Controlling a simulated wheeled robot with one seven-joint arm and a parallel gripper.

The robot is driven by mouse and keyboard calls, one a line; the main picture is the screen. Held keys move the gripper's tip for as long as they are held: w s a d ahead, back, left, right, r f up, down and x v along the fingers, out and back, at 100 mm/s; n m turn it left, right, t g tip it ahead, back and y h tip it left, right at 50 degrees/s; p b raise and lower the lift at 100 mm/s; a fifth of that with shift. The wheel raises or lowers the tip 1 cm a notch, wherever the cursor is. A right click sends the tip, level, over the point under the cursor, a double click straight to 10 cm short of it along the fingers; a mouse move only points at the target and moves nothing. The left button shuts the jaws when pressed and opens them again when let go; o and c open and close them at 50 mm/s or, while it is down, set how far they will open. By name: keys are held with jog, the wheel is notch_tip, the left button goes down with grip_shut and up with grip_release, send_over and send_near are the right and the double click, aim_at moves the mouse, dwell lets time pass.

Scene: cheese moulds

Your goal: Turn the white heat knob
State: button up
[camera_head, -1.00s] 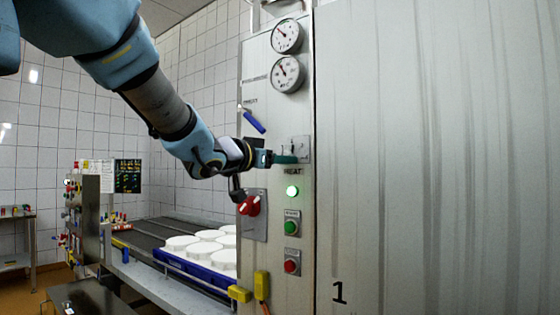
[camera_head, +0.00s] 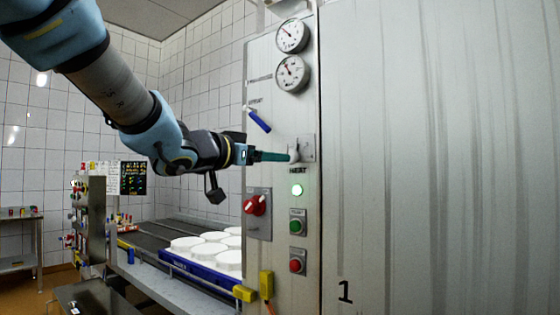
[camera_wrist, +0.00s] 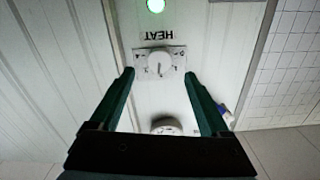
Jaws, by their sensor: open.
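The white heat knob (camera_wrist: 158,65) sits on a pale square plate above the HEAT label on the cabinet panel; the wrist view shows it upside down. In the head view the knob (camera_head: 294,154) shows just at the fingertips. My gripper (camera_head: 288,156) points at the panel from the left with green fingers. In the wrist view my gripper (camera_wrist: 158,76) is open, one finger to each side of the knob plate, with nothing between the fingers. I cannot tell how far the tips are from the knob.
A lit green lamp (camera_head: 297,190), a green button (camera_head: 297,223) and a red button (camera_head: 296,264) are below. A red switch (camera_head: 254,205) is at lower left. Above are a blue lever (camera_head: 259,121) and two gauges (camera_head: 292,74). White moulds (camera_head: 187,244) stand on a conveyor.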

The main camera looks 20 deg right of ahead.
jog(key=shift+v, duration=2)
